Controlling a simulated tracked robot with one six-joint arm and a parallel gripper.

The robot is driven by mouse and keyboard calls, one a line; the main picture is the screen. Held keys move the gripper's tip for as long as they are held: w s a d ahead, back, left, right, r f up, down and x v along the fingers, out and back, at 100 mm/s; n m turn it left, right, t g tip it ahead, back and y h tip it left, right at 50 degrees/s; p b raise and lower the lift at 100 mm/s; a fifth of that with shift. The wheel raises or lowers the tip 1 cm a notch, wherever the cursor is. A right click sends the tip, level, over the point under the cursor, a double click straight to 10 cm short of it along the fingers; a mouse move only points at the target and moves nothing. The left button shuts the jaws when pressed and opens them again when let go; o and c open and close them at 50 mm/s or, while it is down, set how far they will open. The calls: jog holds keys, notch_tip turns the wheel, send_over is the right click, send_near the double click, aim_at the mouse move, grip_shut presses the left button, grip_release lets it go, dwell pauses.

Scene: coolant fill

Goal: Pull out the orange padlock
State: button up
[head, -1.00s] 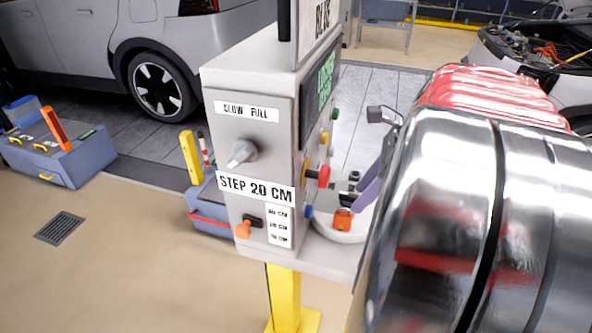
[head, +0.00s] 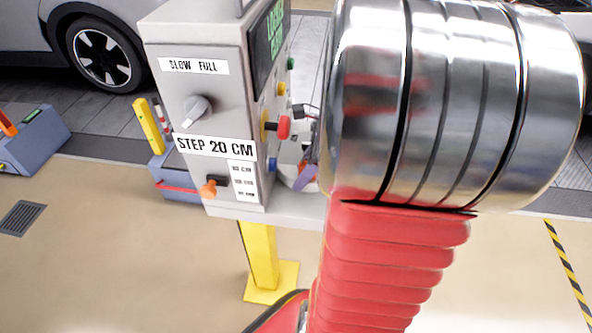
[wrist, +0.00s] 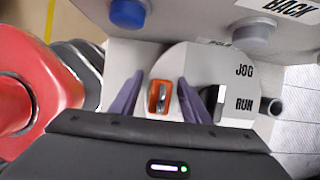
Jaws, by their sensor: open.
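The orange padlock (wrist: 160,97) sits on a round white plate (wrist: 213,62) marked JOG and RUN, on the grey control box. In the wrist view it lies between the two purple fingers of my gripper (wrist: 160,80), with a gap showing on each side. My gripper is open and holds nothing. In the head view a purple finger (head: 305,179) shows at the padlock's spot, and my arm hides most of the gripper. Only a small bit of orange shows there. How deep the fingers reach around the padlock I cannot tell.
The control box (head: 200,110) carries several knobs, including a red one (head: 284,127) and a blue one (wrist: 128,12) close to the gripper. A black part (wrist: 208,98) is beside the right finger. A yellow post (head: 260,255) supports the box.

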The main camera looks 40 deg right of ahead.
aim_at(302, 163)
jog(key=shift+w+f, duration=0.1)
jog(key=shift+f, duration=0.25)
jog(key=shift+c, duration=0.2)
jog(key=shift+a, duration=0.1)
grip_shut()
jog(key=c, duration=0.6)
grip_release()
jog(key=shift+c, duration=1.4)
jog(key=shift+w+r, duration=0.1)
jog(key=shift+r, duration=0.45)
jog(key=shift+r, duration=2.5)
